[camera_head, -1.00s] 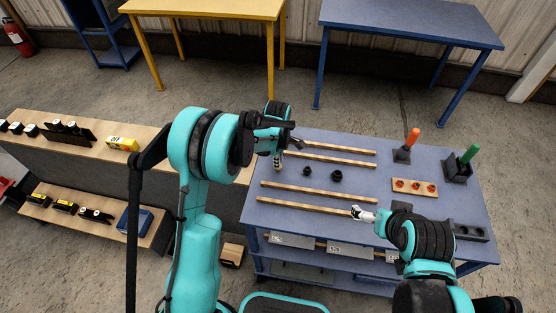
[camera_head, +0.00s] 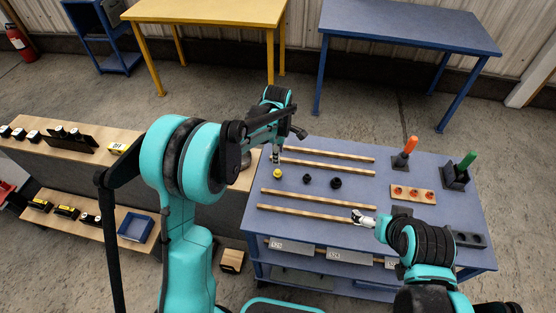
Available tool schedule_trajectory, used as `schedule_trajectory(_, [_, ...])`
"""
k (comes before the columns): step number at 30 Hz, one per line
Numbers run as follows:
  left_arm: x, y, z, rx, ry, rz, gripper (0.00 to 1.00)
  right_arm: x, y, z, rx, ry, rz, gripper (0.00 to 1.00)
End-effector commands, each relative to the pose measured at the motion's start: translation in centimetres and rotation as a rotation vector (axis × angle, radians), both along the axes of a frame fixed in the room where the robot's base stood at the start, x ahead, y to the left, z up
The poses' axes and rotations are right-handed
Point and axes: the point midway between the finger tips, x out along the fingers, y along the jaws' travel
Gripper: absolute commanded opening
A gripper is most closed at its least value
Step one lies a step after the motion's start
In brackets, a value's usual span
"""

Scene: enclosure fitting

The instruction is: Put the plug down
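A small yellow plug (camera_head: 278,174) stands on the blue table (camera_head: 350,147) near its left side, between the wooden strips. Two black round plugs (camera_head: 307,179) and (camera_head: 336,183) stand in a row to its right. My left gripper (camera_head: 277,158) points down just above and behind the yellow plug. A small gap seems to show between them, but its fingers are too small to tell open from shut. My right gripper (camera_head: 358,216) is low over the front wooden strip, away from the plugs. Its fingers are too small to read.
Wooden strips (camera_head: 320,196) run along the table. On the right are an orange-handled tool (camera_head: 410,145), a green-handled tool (camera_head: 467,160) and a wooden block with red pieces (camera_head: 412,194). A wooden shelf (camera_head: 95,152) stands at the left.

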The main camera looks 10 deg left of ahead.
Motion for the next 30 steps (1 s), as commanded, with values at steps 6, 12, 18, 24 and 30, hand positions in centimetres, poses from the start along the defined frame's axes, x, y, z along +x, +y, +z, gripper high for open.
schedule_trajectory(6, [-0.2, 0.0, 2.7, 0.000, -0.001, -0.003, 0.38, 0.0, 0.0, 0.5, 0.000, 0.000, 0.000, 0.95])
schedule_trajectory(12, [-2.6, 0.8, 6.1, 0.008, -0.053, -0.152, 0.38, 0.0, 0.0, 0.5, 0.000, 0.000, 0.000, 0.95])
schedule_trajectory(18, [-8.7, 2.5, 11.3, 0.071, -0.187, -0.531, 0.38, 0.0, 0.0, 0.5, 0.000, 0.000, 0.000, 0.95])
schedule_trajectory(24, [-15.7, 4.0, 13.8, 0.204, -0.312, -0.926, 0.38, 0.0, 0.0, 0.5, 0.000, 0.000, 0.000, 0.95])
schedule_trajectory(30, [-21.6, 5.0, 13.4, 0.382, -0.397, -1.271, 0.38, 0.0, 0.0, 0.5, 0.000, 0.000, 0.000, 0.95])
